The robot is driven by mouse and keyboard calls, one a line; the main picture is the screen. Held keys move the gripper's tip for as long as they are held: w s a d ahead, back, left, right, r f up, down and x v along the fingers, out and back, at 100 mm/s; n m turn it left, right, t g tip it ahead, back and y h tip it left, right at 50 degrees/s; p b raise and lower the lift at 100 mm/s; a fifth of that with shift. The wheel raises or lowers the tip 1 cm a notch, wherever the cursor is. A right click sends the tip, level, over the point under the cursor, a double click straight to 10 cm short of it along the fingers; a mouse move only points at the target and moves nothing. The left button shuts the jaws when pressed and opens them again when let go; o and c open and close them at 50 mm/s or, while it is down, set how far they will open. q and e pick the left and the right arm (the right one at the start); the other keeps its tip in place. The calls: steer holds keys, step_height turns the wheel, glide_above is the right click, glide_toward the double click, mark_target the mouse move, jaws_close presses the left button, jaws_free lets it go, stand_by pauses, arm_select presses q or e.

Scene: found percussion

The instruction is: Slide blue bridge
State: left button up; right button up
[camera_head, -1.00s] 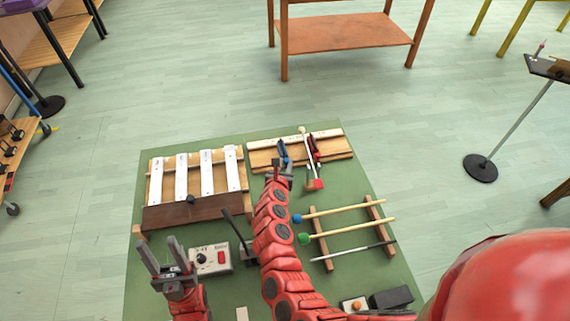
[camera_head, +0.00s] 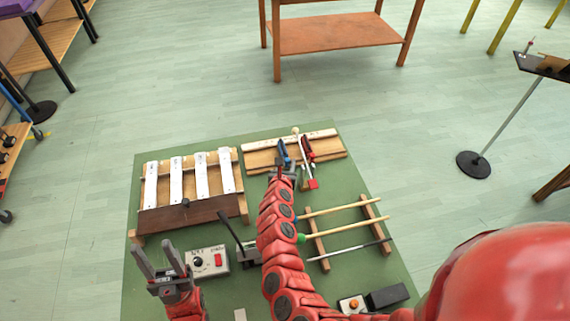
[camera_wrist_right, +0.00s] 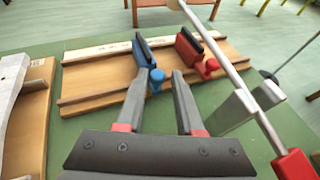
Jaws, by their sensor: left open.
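The blue bridge (camera_head: 283,154) stands on a wooden board (camera_head: 259,158) at the back of the green mat, left of a red bridge (camera_head: 306,148). In the right wrist view, the blue bridge (camera_wrist_right: 144,54) is upright, with a round blue knob (camera_wrist_right: 157,76) on its near side. My right gripper (camera_head: 284,170) is at the near side of the blue bridge. In its wrist view, its two fingers (camera_wrist_right: 158,76) are apart, with the blue knob appearing between them; I cannot tell whether they touch it. My left gripper (camera_head: 155,250) is open and empty at the front left.
A rod with a red handle (camera_wrist_right: 292,165) crosses close to the right of my right gripper. A frame with white bars (camera_head: 200,172) stands left. Mallets on a wooden rack (camera_head: 318,250) lie right. A control box (camera_head: 209,262) sits near my left gripper.

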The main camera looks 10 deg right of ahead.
steer(key=shift+o, duration=1.3)
steer(key=shift+d, duration=0.1)
steer(key=shift+s+a, duration=0.2)
steer(key=v, duration=1.7)
steer(key=shift+d+r+p, duration=0.15)
steer(key=shift+r+p, duration=0.05)
steer(key=shift+p, duration=0.2)
